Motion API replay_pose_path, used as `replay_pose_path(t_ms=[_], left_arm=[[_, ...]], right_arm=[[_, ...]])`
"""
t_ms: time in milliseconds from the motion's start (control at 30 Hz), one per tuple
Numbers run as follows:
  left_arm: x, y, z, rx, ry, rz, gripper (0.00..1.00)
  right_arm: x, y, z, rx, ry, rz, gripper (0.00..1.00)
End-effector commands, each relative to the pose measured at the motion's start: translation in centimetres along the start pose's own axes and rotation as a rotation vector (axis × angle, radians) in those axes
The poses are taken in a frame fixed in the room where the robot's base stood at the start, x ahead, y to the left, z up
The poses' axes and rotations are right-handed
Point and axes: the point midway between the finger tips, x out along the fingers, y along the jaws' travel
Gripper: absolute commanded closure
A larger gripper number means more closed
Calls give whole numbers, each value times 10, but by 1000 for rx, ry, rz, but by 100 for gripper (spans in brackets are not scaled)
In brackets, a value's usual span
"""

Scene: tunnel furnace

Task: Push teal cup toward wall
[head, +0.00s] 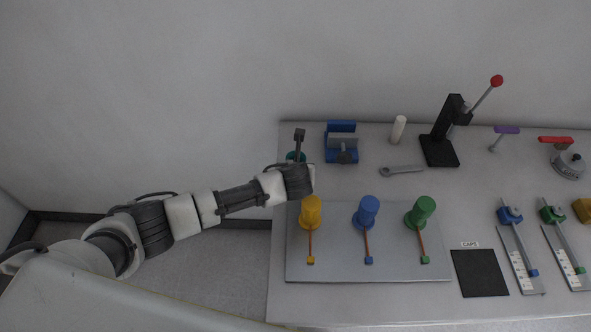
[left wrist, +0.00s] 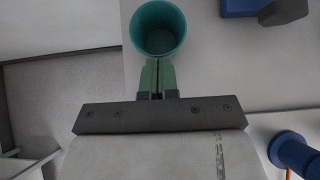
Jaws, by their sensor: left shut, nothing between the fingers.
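The teal cup (left wrist: 158,28) stands upright with its open mouth showing in the left wrist view, near the table's left edge. My left gripper (left wrist: 158,64) is shut and empty. Its green fingertips are right at the near side of the cup; I cannot tell whether they touch it. The grey wall (head: 200,80) is behind the table. My right gripper is in neither view.
On the table (head: 400,310), a blue vise (head: 341,146) stands right of the cup. A wrench (head: 401,170), a white cylinder (head: 398,128) and a black lever press (head: 440,145) are farther right. A plate (head: 335,270) with yellow, blue and green knobs lies in front.

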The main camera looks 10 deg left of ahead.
Motion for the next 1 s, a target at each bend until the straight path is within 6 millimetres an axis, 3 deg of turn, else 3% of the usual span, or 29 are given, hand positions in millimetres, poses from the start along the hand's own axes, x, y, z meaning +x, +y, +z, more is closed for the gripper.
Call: replay_pose_path(t_ms=[367, 733, 1000], left_arm=[[6, 0, 5, 0, -2, 1, 100], [74, 0, 66, -4, -4, 2, 100], [89, 0, 87, 0, 0, 1, 100]], right_arm=[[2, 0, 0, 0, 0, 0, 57], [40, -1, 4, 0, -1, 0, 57], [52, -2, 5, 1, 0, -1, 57]])
